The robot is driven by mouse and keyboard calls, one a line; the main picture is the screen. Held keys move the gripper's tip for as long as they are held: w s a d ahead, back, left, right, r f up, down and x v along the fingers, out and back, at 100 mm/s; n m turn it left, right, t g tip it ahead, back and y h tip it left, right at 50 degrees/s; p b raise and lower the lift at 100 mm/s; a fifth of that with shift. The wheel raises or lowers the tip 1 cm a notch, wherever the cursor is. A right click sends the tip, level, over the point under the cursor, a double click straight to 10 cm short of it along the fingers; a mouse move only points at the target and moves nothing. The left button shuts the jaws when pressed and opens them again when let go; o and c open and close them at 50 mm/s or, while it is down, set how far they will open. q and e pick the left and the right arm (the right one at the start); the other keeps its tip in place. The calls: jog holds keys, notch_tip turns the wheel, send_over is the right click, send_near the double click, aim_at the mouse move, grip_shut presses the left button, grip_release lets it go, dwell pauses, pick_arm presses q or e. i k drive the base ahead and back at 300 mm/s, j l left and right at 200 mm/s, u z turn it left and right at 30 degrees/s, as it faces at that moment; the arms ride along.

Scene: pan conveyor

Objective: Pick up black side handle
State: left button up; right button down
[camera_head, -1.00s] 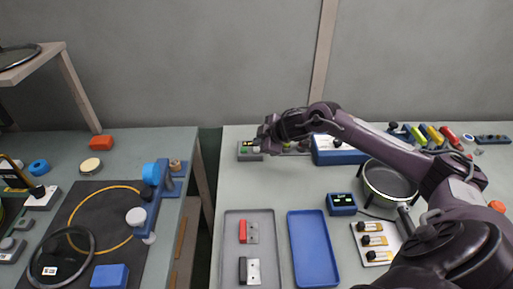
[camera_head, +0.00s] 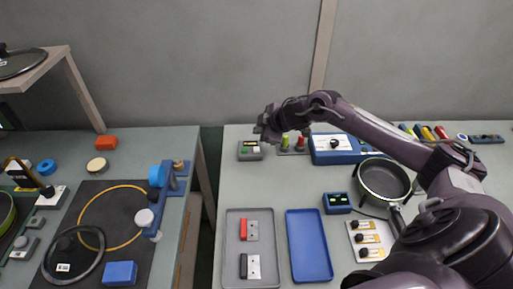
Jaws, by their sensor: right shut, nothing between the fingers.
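The black side handle (camera_head: 243,266) stands upright in the picture in the grey tray (camera_head: 230,248), beside a light metal plate (camera_head: 254,267). A red handle (camera_head: 243,229) with its own plate lies farther back in the same tray. My right gripper (camera_head: 262,130) is shut and empty, well beyond the tray, over the grey button box (camera_head: 249,151) at the back of the table. It is clear of both handles. My left gripper is out of view.
A blue tray (camera_head: 309,248) lies right of the grey one. A blue display box (camera_head: 337,203), a pan (camera_head: 384,180) and a white board (camera_head: 369,240) with black knobs stand farther right. A gap separates the left table (camera_head: 130,165). Space behind the trays is clear.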

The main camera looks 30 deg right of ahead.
aim_at(252, 271)
jog(key=k, duration=2)
